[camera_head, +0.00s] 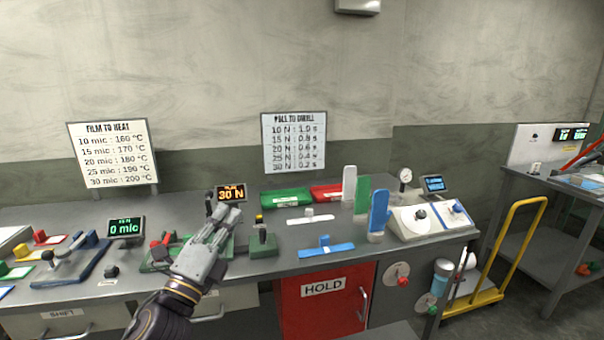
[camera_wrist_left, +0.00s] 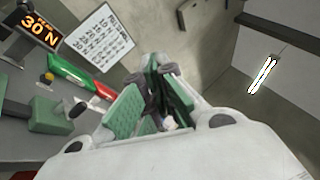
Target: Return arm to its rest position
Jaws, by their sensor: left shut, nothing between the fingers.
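My left gripper (camera_head: 225,216) is shut and empty in the head view. It is over the bench (camera_head: 300,262), in front of the small display reading 30 N (camera_head: 231,194). My left arm comes up from the bottom edge. In the left wrist view the shut gripper (camera_wrist_left: 160,72) shows its green finger pads, with the wall behind them. The 30 N display (camera_wrist_left: 40,33) also shows there at the upper left. My right gripper is in neither view.
A green base with a lever (camera_head: 262,241) stands right of the gripper. Green (camera_head: 286,198) and red (camera_head: 326,192) trays lie behind. Upright paddles (camera_head: 379,210) stand further right. A display reading 0 mic (camera_head: 126,227) stands left. A yellow-handled cart (camera_head: 513,240) is at right.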

